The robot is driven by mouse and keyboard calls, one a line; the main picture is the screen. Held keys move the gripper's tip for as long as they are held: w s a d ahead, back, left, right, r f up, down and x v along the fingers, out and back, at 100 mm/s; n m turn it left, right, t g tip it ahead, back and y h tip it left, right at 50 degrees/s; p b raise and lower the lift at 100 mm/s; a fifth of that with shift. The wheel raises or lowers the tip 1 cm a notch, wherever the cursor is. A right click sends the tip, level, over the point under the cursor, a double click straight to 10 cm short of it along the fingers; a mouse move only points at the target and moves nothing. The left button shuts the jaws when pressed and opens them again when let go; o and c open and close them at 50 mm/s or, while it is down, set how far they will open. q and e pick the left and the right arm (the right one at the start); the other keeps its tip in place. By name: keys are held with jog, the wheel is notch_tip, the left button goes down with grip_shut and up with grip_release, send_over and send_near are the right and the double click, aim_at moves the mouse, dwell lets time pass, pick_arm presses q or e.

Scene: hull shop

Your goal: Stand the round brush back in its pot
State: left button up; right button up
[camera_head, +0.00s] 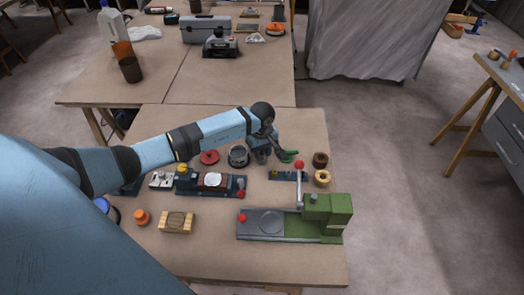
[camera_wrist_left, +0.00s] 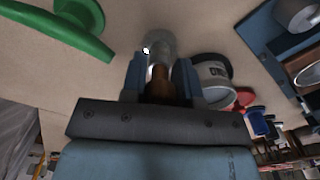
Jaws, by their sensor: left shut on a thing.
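My left gripper (camera_head: 263,154) is low over the middle of the near bench. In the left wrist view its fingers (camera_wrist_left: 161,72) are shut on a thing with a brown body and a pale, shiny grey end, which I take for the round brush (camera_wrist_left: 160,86). Bristles cannot be made out, and in the head view the gripper hides it. A grey round pot with dark lettering (camera_wrist_left: 212,76) stands close beside the fingers, apart from the held thing. In the head view this pot (camera_head: 238,157) is just left of the gripper. My right gripper is not in view.
A green-handled thing (camera_head: 289,156) lies just right of the gripper. A red round piece (camera_head: 209,157) is left of the pot. A blue fixture (camera_head: 208,182) and a green press with a red-knobbed lever (camera_head: 327,212) stand nearer. The far edge of the bench is mostly clear.

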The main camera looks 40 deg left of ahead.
pick_arm(q)
jog(key=shift+f, duration=0.15)
jog(key=o, duration=0.6)
jog(key=shift+o, duration=0.2)
jog(key=shift+r+p, duration=0.85)
jog(key=shift+r, duration=0.7)
jog(key=shift+r+p, duration=2)
jog(key=shift+r, duration=2)
